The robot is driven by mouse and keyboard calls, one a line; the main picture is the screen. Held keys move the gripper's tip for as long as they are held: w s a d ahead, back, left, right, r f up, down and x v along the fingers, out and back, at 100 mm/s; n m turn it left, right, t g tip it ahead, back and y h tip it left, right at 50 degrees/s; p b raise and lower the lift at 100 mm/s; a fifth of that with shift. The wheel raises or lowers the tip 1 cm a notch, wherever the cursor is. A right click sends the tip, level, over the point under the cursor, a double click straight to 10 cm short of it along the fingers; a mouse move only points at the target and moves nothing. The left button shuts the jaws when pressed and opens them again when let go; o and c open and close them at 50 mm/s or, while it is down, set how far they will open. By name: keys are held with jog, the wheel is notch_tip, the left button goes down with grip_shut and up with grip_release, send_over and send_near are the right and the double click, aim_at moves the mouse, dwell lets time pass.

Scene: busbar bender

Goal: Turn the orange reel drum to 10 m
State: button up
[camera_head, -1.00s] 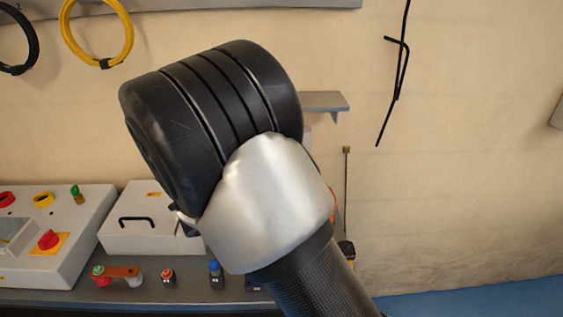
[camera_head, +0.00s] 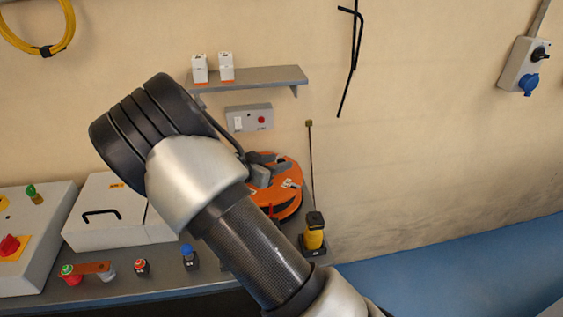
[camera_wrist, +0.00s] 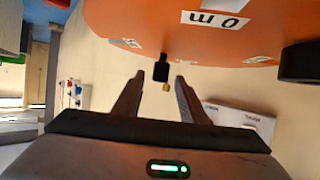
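The orange reel drum (camera_head: 287,204) stands on the bench by the wall, its left part hidden behind my arm. In the wrist view the orange drum face (camera_wrist: 150,22) fills the top, close to my gripper, with a white label (camera_wrist: 215,20) on which "0 m" can be read. My gripper (camera_wrist: 159,77) is open, its two fingers apart below the drum's edge. A small black peg with a brass tip (camera_wrist: 162,72) shows between the fingertips; I cannot tell whether it touches them.
A black-and-yellow device (camera_head: 314,238) stands right of the drum. A shelf (camera_head: 265,77) and a switch box (camera_head: 249,117) are on the wall above. A white case (camera_head: 112,220) and several push buttons lie left. A black part (camera_wrist: 300,63) is at the wrist view's right.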

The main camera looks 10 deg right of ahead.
jog(key=shift+x, duration=1.35)
grip_shut()
